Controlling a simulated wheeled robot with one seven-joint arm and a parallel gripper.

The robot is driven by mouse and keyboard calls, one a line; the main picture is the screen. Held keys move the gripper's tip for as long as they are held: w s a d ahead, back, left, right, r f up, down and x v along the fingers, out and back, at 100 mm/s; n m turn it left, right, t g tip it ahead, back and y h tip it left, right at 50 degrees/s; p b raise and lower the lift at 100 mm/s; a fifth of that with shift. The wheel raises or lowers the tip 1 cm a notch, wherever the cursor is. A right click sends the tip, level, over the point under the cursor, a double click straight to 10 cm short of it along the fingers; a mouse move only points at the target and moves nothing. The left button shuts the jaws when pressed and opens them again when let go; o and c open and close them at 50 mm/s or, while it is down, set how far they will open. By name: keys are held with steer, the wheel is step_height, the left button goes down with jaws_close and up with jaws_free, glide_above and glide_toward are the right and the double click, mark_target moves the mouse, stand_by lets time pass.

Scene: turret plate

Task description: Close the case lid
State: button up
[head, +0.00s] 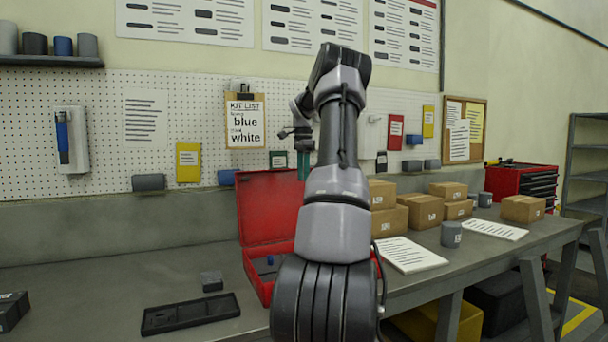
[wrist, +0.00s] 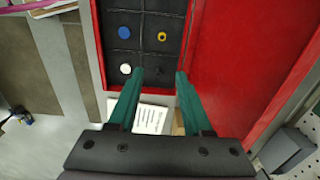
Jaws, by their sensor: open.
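The red case stands open on the bench, its lid (head: 262,205) raised upright at the back in the head view. The case's base (head: 257,290) is partly hidden behind my arm. In the wrist view the lid (wrist: 232,65) fills the right side, beside the dark compartments (wrist: 142,50). These hold a blue round piece (wrist: 124,32), a yellow ring (wrist: 161,36), a white piece (wrist: 125,69) and a dark piece that is hard to make out. My gripper (wrist: 159,74) is open and empty, its green fingers apart above the case.
A black tray (head: 190,313) and a small grey block (head: 211,281) lie left of the case. Cardboard boxes (head: 421,210), a paper sheet (head: 408,254) and a grey cup (head: 451,234) are to its right. A pegboard (head: 105,110) stands behind the bench.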

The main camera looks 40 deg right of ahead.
jaws_close()
stand_by(1.3)
jaws_free()
step_height(320, 180, up, 11)
stand_by(0.5)
steer(key=shift+s, duration=0.1)
